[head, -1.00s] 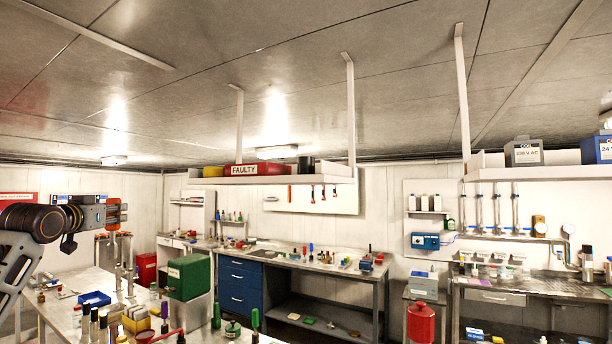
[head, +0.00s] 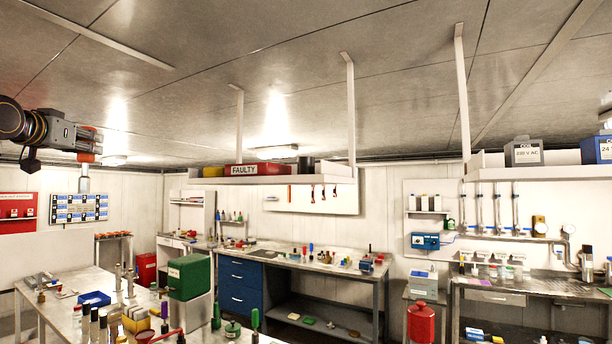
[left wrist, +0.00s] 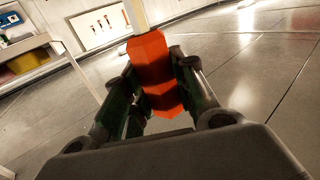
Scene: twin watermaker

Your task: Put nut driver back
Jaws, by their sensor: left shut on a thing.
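My left gripper (head: 90,140) is raised high at the left of the head view, above the left workbench. It is shut on an orange-handled tool, likely the nut driver (head: 86,157), whose lower part points down. In the left wrist view the orange faceted handle (left wrist: 150,70) sits between the two fingers, with a pale shaft (left wrist: 138,14) running beyond it. A small stand with several orange-topped items (head: 113,236) is by the back wall at left. My right gripper is not in view.
A long bench with blue drawers (head: 240,285) stands at the back, below a hanging shelf (head: 270,181). The air around the raised gripper looks clear.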

